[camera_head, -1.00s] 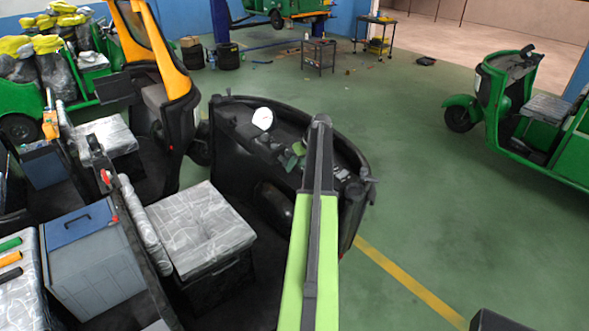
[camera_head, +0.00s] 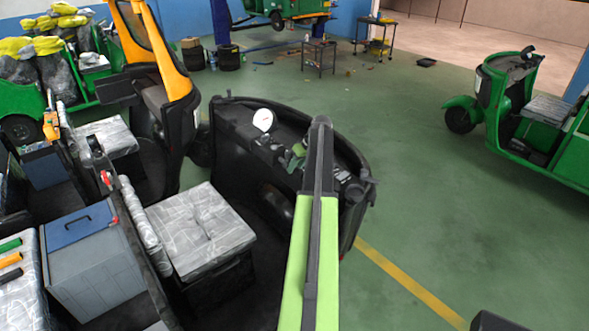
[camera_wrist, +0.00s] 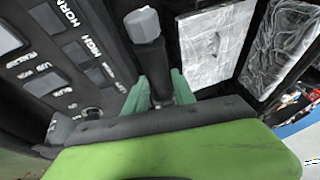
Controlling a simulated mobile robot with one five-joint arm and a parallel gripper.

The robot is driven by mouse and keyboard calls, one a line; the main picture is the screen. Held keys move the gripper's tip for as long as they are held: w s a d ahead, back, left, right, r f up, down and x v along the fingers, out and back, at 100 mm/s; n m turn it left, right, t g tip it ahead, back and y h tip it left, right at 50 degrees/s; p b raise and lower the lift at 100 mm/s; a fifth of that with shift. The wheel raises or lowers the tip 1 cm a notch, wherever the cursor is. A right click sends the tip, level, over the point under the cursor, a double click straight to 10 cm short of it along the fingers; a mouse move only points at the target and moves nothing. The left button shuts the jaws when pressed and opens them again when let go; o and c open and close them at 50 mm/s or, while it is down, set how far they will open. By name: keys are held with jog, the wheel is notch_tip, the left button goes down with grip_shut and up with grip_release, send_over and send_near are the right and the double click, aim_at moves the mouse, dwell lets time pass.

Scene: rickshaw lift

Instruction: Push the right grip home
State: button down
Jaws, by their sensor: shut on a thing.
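My gripper (camera_wrist: 160,92) shows in the wrist view with its two green fingers closed around a dark cylinder (camera_wrist: 152,62), which looks like the right grip. The cylinder has a light grey, faceted end (camera_wrist: 143,24) that stands out past the fingers. How far it sits on the handlebar is hidden. In the head view my gripper (camera_head: 297,154) is over the rickshaw's black dashboard (camera_head: 235,113), and my arm covers most of what it holds. Loose grips, one green (camera_head: 10,244) and one orange (camera_head: 10,260), lie on the wrapped seat at the left edge.
A panel of labelled switches (camera_wrist: 75,60) lies close left of my gripper in the wrist view. A white gauge (camera_head: 263,119) stands on the dashboard. A wrapped seat (camera_head: 200,230) and a grey box with a blue lid (camera_head: 90,260) are at left.

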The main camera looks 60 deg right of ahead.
aim_at(289, 160)
jog(key=shift+w, duration=0.15)
dwell(0.4)
jog(key=shift+w+d+r, duration=0.1)
jog(key=shift+w+d, duration=0.1)
jog(key=shift+w, duration=0.5)
jog(key=shift+w+d+f, duration=0.1)
jog(key=shift+w+d, duration=0.15)
jog(key=shift+w, duration=0.45)
jog(key=shift+w+d+r, duration=0.1)
jog(key=shift+w+d, duration=0.1)
jog(key=shift+w, duration=0.5)
jog(key=c, duration=1)
grip_release()
jog(key=shift+w, duration=0.1)
jog(key=shift+c, duration=0.2)
